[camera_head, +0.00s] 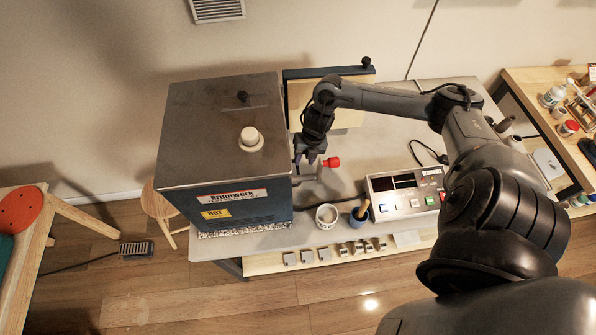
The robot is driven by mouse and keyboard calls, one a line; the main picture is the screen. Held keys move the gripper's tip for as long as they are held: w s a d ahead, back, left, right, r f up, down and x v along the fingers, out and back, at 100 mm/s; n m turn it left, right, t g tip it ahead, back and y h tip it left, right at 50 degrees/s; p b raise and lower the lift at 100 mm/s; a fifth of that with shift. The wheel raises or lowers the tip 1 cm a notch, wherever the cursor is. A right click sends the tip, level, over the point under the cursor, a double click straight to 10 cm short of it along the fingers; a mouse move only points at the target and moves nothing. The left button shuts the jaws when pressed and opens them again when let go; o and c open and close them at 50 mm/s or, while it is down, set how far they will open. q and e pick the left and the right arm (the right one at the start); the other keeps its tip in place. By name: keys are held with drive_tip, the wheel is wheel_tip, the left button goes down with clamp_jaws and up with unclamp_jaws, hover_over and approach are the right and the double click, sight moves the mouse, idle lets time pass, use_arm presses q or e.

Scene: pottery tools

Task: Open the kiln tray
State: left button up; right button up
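The kiln (228,150), a blue box with a grey metal top, stands at the left end of the worktable. A door-like panel (330,73) with a pale inner side and a black knob stands out from its back right corner. A small grey metal part (304,178), perhaps the tray's edge, shows at the kiln's right side. A red knob (332,162) is beside it. My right gripper (302,161) points down close to the kiln's right side, just left of the red knob. Its fingers are small and dark, so their opening and any contact are unclear. My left gripper is out of view.
A control box (403,192) with displays and buttons, a white cup (327,216) and a blue pot with a wooden handle (359,214) stand right of the kiln. Several small blocks line the front shelf. A stool (160,205) is at the left.

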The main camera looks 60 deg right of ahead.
drive_tip(key=f, duration=0.2)
drive_tip(key=w+f, duration=0.1)
drive_tip(key=f, duration=0.2)
drive_tip(key=a+f, duration=0.1)
drive_tip(key=f, duration=0.2)
drive_tip(key=shift+w, duration=0.15)
clamp_jaws()
